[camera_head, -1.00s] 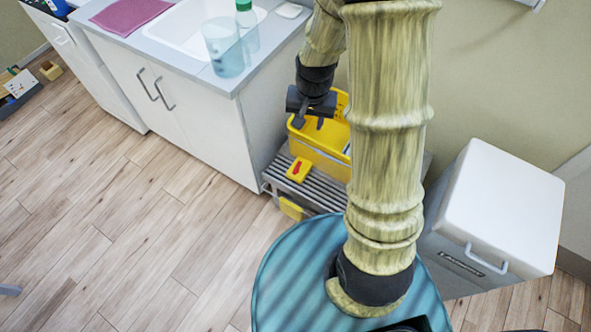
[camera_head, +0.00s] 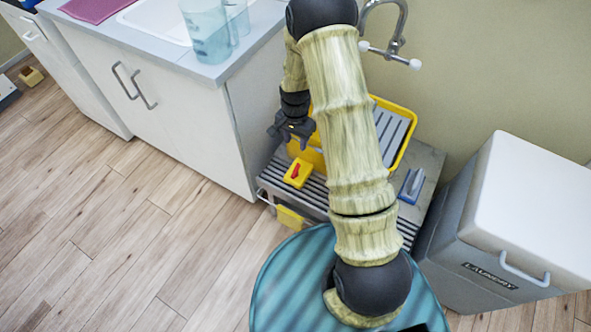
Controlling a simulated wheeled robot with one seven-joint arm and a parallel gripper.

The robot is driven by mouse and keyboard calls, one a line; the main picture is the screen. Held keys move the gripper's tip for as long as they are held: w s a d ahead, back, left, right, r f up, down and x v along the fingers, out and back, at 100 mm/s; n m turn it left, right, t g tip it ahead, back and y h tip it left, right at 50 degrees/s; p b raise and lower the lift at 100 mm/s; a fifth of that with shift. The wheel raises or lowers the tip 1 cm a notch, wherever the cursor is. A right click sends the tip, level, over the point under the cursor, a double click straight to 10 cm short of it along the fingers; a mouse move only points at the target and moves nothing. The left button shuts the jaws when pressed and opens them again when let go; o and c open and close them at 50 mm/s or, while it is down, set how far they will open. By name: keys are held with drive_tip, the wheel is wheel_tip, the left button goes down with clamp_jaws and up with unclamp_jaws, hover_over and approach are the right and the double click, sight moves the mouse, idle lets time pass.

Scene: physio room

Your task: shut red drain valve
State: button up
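The red drain valve (camera_head: 296,171) is a small red handle on a yellow block (camera_head: 303,178). The block sits at the front left of a slatted grey rack, beside a yellow tub (camera_head: 402,118). The handle lies slantwise across the block. My gripper (camera_head: 289,141) is just above and behind the block, pointing down, with its dark fingers apart and nothing seen between them. It looks apart from the handle. My arm hides part of the tub and the rack.
The slatted rack (camera_head: 428,160) also bears a blue brush-like item (camera_head: 411,186). A white cabinet (camera_head: 190,120) with a sink and blue jugs (camera_head: 207,35) stands close on the left. A laundry bin (camera_head: 490,265) stands on the right. A tap (camera_head: 390,48) is behind my arm.

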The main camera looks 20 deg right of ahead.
sight(295, 170)
wheel_tip(295, 170, down, 18)
drive_tip(key=b, duration=0.2)
drive_tip(key=shift+r+b, duration=0.25)
drive_tip(key=shift+b, duration=0.05)
idle(0.3)
clamp_jaws()
